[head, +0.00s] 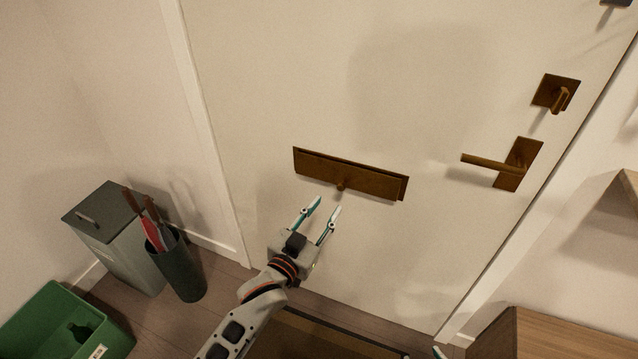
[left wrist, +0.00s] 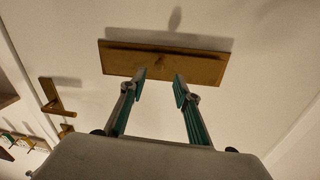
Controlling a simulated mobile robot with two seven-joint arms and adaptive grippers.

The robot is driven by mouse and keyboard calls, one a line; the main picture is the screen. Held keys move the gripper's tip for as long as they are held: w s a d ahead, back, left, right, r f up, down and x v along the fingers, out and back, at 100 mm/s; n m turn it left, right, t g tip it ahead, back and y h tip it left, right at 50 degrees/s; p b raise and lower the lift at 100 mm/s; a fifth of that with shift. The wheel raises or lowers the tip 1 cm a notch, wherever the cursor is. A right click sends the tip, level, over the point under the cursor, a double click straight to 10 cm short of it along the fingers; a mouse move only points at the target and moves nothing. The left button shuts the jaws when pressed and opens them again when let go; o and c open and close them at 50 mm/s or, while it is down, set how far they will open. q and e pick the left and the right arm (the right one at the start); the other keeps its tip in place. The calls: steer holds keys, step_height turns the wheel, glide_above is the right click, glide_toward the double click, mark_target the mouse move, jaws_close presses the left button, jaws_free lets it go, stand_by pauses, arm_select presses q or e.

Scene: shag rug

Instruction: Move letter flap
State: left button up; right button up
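The letter flap (head: 365,181) is a brown, bronze-like plate set across the cream door, with a small knob (head: 341,185) at its lower middle. It also shows in the left wrist view (left wrist: 190,67), straight beyond the fingers. My left gripper (head: 325,206) is open and empty, with its fingers pointing up at the flap. Its tips appear just below the knob and apart from it; the exact gap in depth is hard to tell.
The door (head: 290,60) has a lever handle (head: 515,165) and a lock (head: 557,93) at right. At left stand a grey bin (head: 120,245), a dark umbrella holder (head: 178,268) and a green crate (head: 45,310). A wooden cabinet (head: 560,335) is at lower right.

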mark_target(340, 189)
arm_select(q)
steer(key=b+x, duration=0.1)
steer(key=x, duration=0.5)
steer(key=shift+w+d, duration=0.3)
steer(key=shift+w, duration=0.05)
steer(key=shift+w+d, duration=0.15)
steer(key=shift+w, duration=0.3)
steer(key=shift+r, duration=0.15)
jaws_close()
arm_select(e)
steer(key=shift+s+f, duration=0.2)
steer(key=shift+f, duration=0.55)
